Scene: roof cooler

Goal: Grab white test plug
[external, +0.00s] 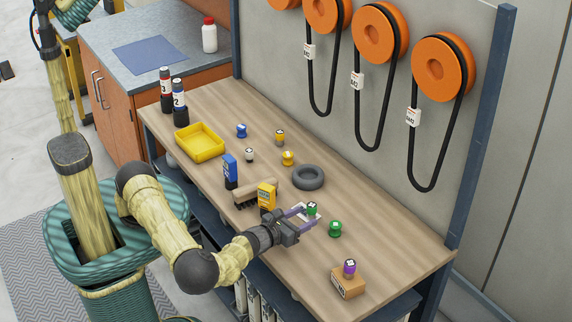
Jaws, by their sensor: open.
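A small white plug (249,154) stands on the wooden bench, right of the yellow tray and below a blue piece. My gripper (308,214) is open over the front part of the bench, well to the lower right of the white plug. A green-sided piece with a pale top (312,208) is at its fingertips; I cannot tell whether it is between the fingers or just beyond them. Nothing hides the white plug.
Near the white plug are a blue piece (241,130), a yellow piece (280,137), a yellow spool (288,158) and a blue box (230,168). A yellow tray (200,143), black ring (308,177), brush (255,193), yellow device (267,195) and green spool (335,228) share the bench.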

